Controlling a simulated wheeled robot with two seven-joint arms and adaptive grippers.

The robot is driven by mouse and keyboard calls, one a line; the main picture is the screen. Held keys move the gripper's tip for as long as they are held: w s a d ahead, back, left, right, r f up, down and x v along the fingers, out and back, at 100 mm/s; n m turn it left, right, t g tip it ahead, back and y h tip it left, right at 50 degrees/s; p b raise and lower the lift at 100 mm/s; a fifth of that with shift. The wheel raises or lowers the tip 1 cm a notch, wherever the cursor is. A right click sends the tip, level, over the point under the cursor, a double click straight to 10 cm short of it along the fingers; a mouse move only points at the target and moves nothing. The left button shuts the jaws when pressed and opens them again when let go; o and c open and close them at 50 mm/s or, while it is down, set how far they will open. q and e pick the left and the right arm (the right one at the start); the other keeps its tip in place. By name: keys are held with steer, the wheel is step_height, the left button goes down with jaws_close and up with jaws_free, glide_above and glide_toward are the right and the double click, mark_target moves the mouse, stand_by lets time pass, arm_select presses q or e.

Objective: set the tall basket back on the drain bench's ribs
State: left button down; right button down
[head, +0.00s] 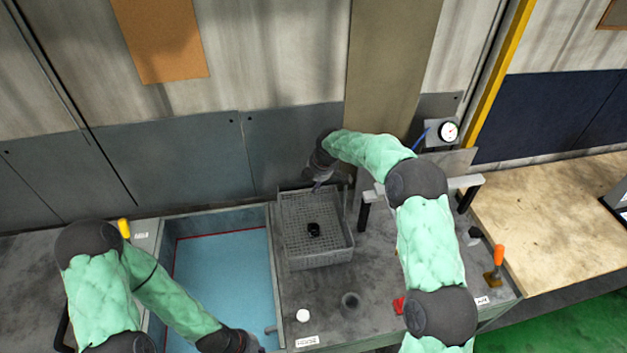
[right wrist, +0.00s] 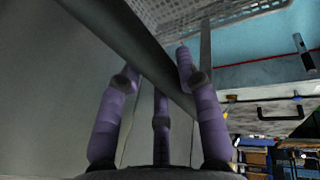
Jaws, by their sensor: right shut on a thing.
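The tall grey mesh basket (head: 320,250) is near the middle of the head view, over the grey drain bench (head: 330,312), just right of the blue tank. A small black object (head: 313,229) shows inside it. My right gripper (head: 318,183) is at the basket's back rim. In the right wrist view, its purple fingers (right wrist: 160,85) are closed around a dark bar (right wrist: 135,45), which looks like the basket's handle; mesh (right wrist: 225,15) shows beyond. I cannot tell whether the basket's bottom touches the bench; ribs beneath are hidden. My left gripper (head: 248,343) is at the bottom edge, partly cut off.
The open tank (head: 222,270) with blue liquid lies left of the basket. A white knob (head: 303,315) and a round dark hole (head: 350,300) are in front. A pale bar on black posts (head: 463,183), a gauge (head: 448,132) and an orange-handled tool (head: 498,256) stand right.

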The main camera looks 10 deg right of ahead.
arm_select(q)
steer(key=shift+f, duration=0.4)
arm_select(e)
steer(key=shift+w+f, duration=0.15)
steer(key=shift+f, duration=0.25)
arm_select(q)
steer(key=shift+f+b, duration=0.4)
steer(key=shift+b, duration=0.25)
arm_select(e)
steer(key=shift+f, duration=0.5)
steer(key=c, duration=0.8)
jaws_free()
steer(key=shift+s+f, duration=0.25)
steer(key=shift+r, duration=0.45)
steer(key=v, duration=1.1)
steer(key=shift+r, duration=0.2)
arm_select(q)
steer(key=shift+s, duration=0.1)
arm_select(e)
steer(key=shift+s+f, duration=0.1)
